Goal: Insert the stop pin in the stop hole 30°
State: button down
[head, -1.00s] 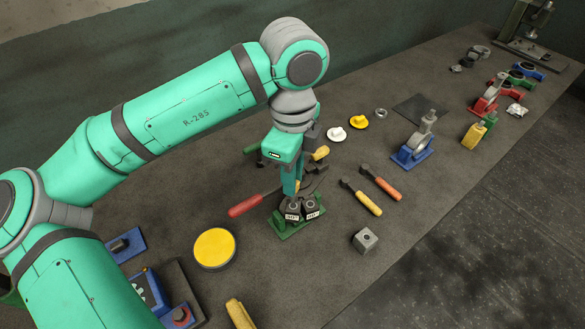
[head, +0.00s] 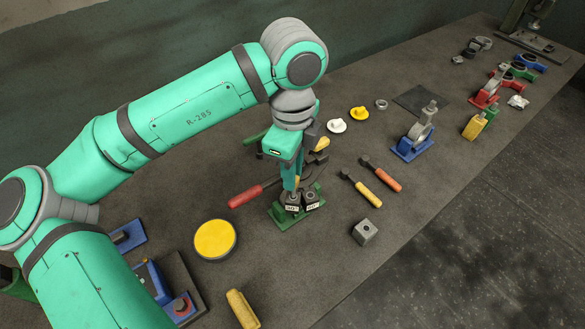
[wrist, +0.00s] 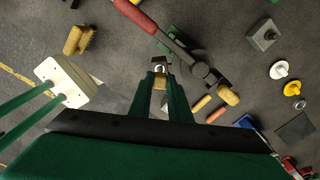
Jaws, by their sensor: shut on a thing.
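My gripper (head: 290,189) is shut on the stop pin, a small brass-coloured piece (wrist: 160,83) seen between the fingers in the wrist view. In the head view, the fingers point down just above two dark blocks on a green base (head: 287,221). The left block (head: 291,200) and the right block (head: 311,199) each carry a white angle label; the left one appears to read 30°. My fingertips are over the left block. The pin's lower end and the hole are hidden, so I cannot tell whether they touch.
Bare table shows in front of the base.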

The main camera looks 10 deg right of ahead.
jog(key=shift+f, duration=0.55)
jog(key=shift+f, duration=0.35)
jog(key=shift+f, duration=1.4)
jog(key=c, duration=1.6)
grip_release()
jog(key=shift+o, duration=0.2)
jog(key=shift+r, duration=0.1)
notch_tip(320, 180, up, 11)
jog(key=shift+f, duration=0.15)
